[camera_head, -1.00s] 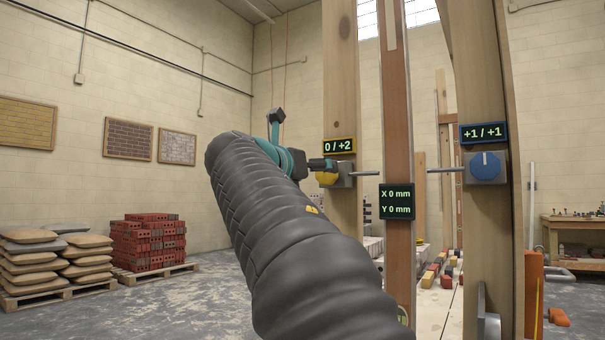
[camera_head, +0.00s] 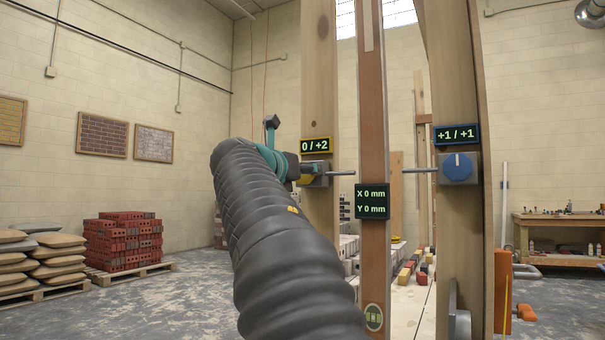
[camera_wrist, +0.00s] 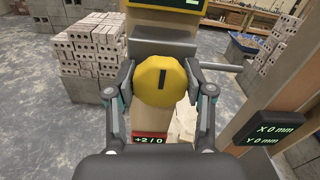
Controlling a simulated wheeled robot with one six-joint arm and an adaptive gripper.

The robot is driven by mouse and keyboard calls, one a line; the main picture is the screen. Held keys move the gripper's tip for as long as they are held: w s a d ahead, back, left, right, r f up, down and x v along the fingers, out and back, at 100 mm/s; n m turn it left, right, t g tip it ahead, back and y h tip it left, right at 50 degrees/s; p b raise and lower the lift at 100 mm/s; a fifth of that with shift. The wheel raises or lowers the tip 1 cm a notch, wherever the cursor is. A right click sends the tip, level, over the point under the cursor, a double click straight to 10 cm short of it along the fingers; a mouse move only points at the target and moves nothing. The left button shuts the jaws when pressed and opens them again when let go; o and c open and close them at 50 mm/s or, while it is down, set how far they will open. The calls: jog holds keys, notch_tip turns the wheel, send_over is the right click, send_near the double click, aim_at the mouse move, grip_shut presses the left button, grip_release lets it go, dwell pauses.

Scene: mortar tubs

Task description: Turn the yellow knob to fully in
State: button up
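The yellow knob (camera_wrist: 162,82) is faceted, with a dark, nearly upright mark on its face, and sits on a grey block on a wooden post. In the head view the knob (camera_head: 306,181) is mostly hidden by my gripper (camera_head: 296,172). The yellow-framed display (camera_head: 315,146) above it reads 0 / +2. In the wrist view my gripper (camera_wrist: 160,82) has one finger on each side of the knob. The fingers are spread about the knob's width; firm contact on both sides cannot be made out.
A blue knob (camera_head: 458,167) on the right post has a display (camera_head: 456,134) reading +1 / +1. A middle board carries a display (camera_head: 372,202) reading X 0 mm, Y 0 mm. A red-framed display (camera_wrist: 150,138) reads +2 / 0 below the yellow knob. Grey blocks (camera_wrist: 92,45) stand behind.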

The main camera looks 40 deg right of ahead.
jog(key=shift+m, duration=0.3)
jog(key=shift+c, duration=0.3)
